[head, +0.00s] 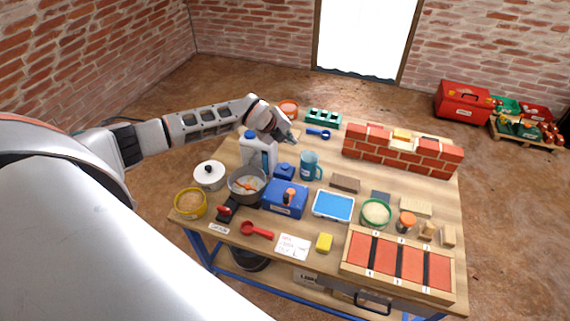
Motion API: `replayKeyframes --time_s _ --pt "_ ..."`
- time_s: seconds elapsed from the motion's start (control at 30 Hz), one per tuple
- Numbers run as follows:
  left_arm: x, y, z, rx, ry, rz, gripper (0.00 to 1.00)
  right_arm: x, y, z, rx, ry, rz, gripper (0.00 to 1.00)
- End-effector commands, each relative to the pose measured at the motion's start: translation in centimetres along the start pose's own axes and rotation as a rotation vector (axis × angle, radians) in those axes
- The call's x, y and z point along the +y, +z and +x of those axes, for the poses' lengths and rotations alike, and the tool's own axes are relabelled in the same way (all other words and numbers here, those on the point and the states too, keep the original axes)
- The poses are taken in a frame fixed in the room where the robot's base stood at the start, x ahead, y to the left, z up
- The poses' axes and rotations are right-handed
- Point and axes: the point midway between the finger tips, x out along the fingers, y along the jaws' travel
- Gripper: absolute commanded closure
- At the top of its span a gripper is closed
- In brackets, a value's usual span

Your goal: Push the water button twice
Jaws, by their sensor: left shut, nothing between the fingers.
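A white container with a blue cap (258,150) stands at the back left of the wooden table, with a small dark blue piece (284,172) beside it. A blue box (285,198) with a dark and orange item on top sits just in front. I cannot tell at this size which of these parts is the water button. My left gripper (291,140) is shut and empty, above the table just right of the white container's top. I cannot tell whether it touches anything. My right gripper is out of view.
A teal mug (310,166) and a grey pot (246,185) stand close by. A small brick wall (400,152) fills the back right. A crate of red panels (398,264) lies at the front right.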

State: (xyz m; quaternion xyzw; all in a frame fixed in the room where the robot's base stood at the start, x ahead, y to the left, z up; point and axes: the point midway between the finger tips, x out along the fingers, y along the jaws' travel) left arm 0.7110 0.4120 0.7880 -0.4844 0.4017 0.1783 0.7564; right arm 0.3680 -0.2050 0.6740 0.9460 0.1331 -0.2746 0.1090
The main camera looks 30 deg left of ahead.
Motion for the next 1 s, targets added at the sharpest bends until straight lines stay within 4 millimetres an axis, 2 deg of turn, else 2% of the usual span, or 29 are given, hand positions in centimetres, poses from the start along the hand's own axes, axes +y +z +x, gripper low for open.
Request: replayKeyframes --time_s 0.3,0.5,0.7,1.0 --pt "0.6 0.4 -0.7 -0.003 0.013 -0.655 1.0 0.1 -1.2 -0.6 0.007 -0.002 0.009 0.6" --pt "1.1 0.7 -1.0 -0.011 0.019 -0.975 1.0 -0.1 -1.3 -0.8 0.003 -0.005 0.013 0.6" --pt "1.6 0.9 -1.1 -0.017 0.024 -1.122 1.0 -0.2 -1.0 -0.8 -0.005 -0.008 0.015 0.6" --pt "1.6 0.9 -1.1 -0.017 0.024 -1.141 1.0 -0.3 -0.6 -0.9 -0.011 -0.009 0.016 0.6"
